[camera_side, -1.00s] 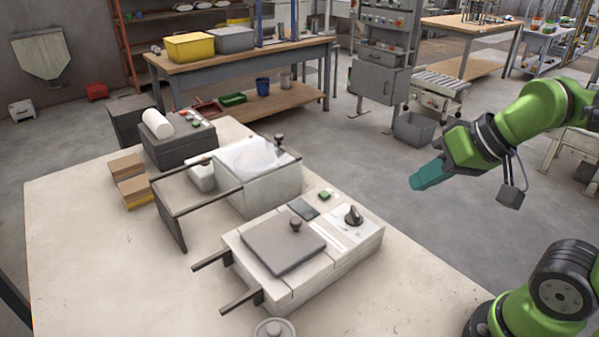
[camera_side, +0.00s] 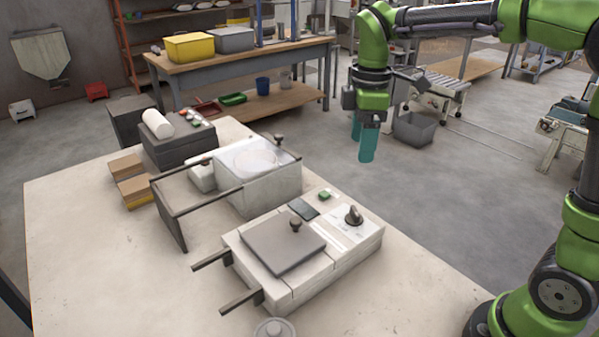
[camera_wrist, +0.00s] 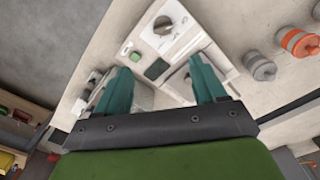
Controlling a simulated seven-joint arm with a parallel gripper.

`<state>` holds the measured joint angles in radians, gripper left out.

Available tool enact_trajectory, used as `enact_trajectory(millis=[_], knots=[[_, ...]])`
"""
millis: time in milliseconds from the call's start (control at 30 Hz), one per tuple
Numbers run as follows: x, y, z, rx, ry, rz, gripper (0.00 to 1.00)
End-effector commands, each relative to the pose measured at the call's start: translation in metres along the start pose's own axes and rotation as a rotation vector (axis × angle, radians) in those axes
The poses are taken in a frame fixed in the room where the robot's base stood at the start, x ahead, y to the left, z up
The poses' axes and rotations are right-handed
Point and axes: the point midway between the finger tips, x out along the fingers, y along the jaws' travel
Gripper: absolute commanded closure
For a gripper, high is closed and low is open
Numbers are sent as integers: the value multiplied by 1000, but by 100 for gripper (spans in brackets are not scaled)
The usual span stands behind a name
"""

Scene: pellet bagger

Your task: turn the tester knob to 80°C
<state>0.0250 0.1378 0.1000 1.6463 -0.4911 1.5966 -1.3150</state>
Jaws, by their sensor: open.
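The tester is a low white box with a grey lid (camera_side: 284,243) on the near part of the table. Its dark knob (camera_side: 353,215) stands at the right end of the top face, beside a green button (camera_side: 325,195) and a small dark display (camera_side: 303,208). The wrist view also shows the knob (camera_wrist: 163,25), the green button (camera_wrist: 136,57) and the display (camera_wrist: 157,69). The knob's scale marks are too small to read. My gripper (camera_side: 362,145) points down with its teal fingers apart and empty, above and beyond the tester, clear of the knob.
A second white machine (camera_side: 258,180) with dark rails stands behind the tester. A dark grey unit with a white roll (camera_side: 157,123) is farther back.

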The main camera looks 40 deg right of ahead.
Motion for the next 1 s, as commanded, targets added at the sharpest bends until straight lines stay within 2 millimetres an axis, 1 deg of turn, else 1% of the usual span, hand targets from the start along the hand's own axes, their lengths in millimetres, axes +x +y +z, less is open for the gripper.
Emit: enact_trajectory(millis=[33, 167, 267, 333, 467, 800, 1000], knots=[[-5, 0, 1, -48, -4, 0, 30], [-3, -4, 3, -120, -13, -19, 30], [4, -5, 4, -133, -14, -21, 30], [13, -5, 4, -132, -14, -22, 30], [39, -6, 4, -131, -15, -23, 30], [113, -8, 5, -129, -13, -23, 30], [147, -8, 5, -130, -13, -21, 30]])
